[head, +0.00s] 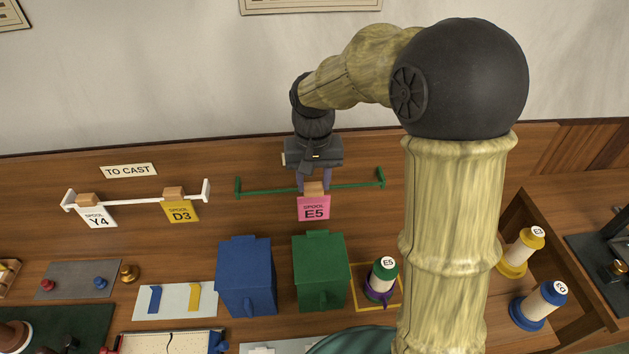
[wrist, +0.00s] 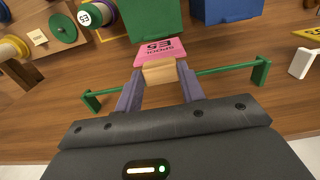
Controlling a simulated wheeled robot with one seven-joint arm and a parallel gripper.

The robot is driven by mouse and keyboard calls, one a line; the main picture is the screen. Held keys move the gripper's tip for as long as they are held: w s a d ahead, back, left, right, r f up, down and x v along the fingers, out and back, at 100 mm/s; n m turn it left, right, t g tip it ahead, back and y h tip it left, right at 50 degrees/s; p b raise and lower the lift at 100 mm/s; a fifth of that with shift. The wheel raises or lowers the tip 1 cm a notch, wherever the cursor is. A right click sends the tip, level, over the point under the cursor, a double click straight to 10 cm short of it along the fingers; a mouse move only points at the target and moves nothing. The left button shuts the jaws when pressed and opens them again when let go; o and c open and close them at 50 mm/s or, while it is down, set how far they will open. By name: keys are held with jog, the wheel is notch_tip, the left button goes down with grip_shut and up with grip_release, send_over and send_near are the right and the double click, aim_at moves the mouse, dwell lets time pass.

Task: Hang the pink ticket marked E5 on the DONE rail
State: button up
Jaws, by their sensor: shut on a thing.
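The pink ticket marked E5 (head: 314,207) hangs below its wooden block at the green rail (head: 353,186). My gripper (head: 314,183) is shut on the ticket's wooden block, at about the middle of the rail. In the wrist view the block sits between my gripper's two purple fingers (wrist: 159,80), and the pink ticket (wrist: 160,50) extends beyond it. The green rail (wrist: 228,68) runs behind the fingers there. I cannot tell whether the block rests on the rail. No DONE label is visible; my arm may hide it.
A white rail (head: 145,202) under a TO CAST sign (head: 128,170) holds tickets Y4 (head: 96,216) and D3 (head: 181,211). Blue (head: 246,275) and green (head: 320,270) boxes stand below the rails. The E5 spool (head: 382,279) stands right of the green box.

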jog(key=shift+w+f+p, duration=0.15)
jog(key=shift+w+p, duration=0.35)
jog(key=shift+w, duration=0.75)
jog(key=shift+w+f+p, duration=0.15)
jog(key=shift+w+p, duration=0.35)
jog(key=shift+w, duration=0.7)
jog(key=shift+f+b, duration=0.8)
jog(key=shift+f, duration=0.65)
jog(key=o, duration=1.3)
jog(key=shift+c, duration=0.2)
notch_tip(320, 180, up, 6)
jog(key=p, duration=0.5)
